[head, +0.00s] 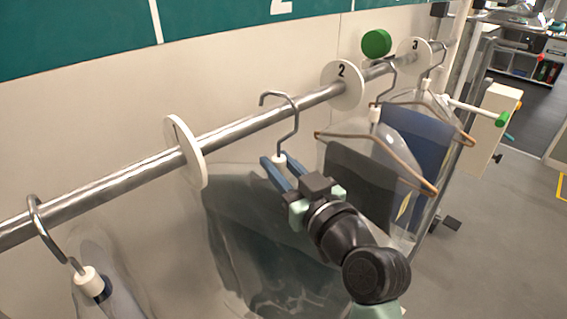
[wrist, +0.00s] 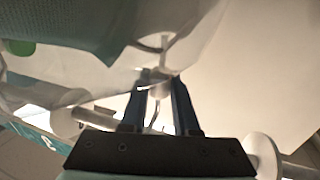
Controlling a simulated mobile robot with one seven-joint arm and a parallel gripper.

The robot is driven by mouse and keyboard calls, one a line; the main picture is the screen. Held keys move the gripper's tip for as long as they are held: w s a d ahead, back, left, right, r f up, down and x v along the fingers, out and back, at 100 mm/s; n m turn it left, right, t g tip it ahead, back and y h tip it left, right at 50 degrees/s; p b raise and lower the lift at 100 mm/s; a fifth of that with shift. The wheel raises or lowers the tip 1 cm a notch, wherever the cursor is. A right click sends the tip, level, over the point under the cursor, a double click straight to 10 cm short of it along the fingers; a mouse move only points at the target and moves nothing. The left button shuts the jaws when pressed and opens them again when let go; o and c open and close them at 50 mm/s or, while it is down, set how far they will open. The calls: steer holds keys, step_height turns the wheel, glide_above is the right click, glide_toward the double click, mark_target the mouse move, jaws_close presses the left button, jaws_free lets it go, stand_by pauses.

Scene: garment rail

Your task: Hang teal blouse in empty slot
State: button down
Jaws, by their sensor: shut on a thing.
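The teal blouse (head: 255,235) hangs in a clear cover below my gripper (head: 277,170) in the head view. Its fabric also shows at the upper left of the wrist view (wrist: 70,25). My gripper's blue fingers are shut on the hanger's white collar (head: 279,158), just below the metal hook (head: 295,115). The hook is at the rail (head: 250,126), between the left white disc (head: 198,168) and disc 2 (head: 343,84). Its bend shows above the rail and its tip on the wall side. I cannot tell whether the hook rests on the rail.
A covered garment with a dark grey piece (head: 362,185) hangs right of disc 2, and a blue one (head: 415,135) near disc 3 (head: 413,48). Another hanger (head: 88,282) is at the lower left. A green round knob (head: 376,43) is behind the rail.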

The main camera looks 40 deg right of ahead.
steer(key=shift+f, duration=0.25)
steer(key=c, duration=0.6)
jaws_free()
steer(key=shift+f, duration=0.1)
steer(key=shift+s, duration=0.1)
steer(key=s+b, duration=0.2)
steer(key=s, duration=0.2)
steer(key=s+a+b, duration=0.1)
steer(key=s+b, duration=0.1)
steer(key=s, duration=0.2)
steer(key=s+b, duration=0.2)
steer(key=s, duration=0.2)
steer(key=shift+s+a, duration=0.35)
steer(key=shift+s, duration=0.05)
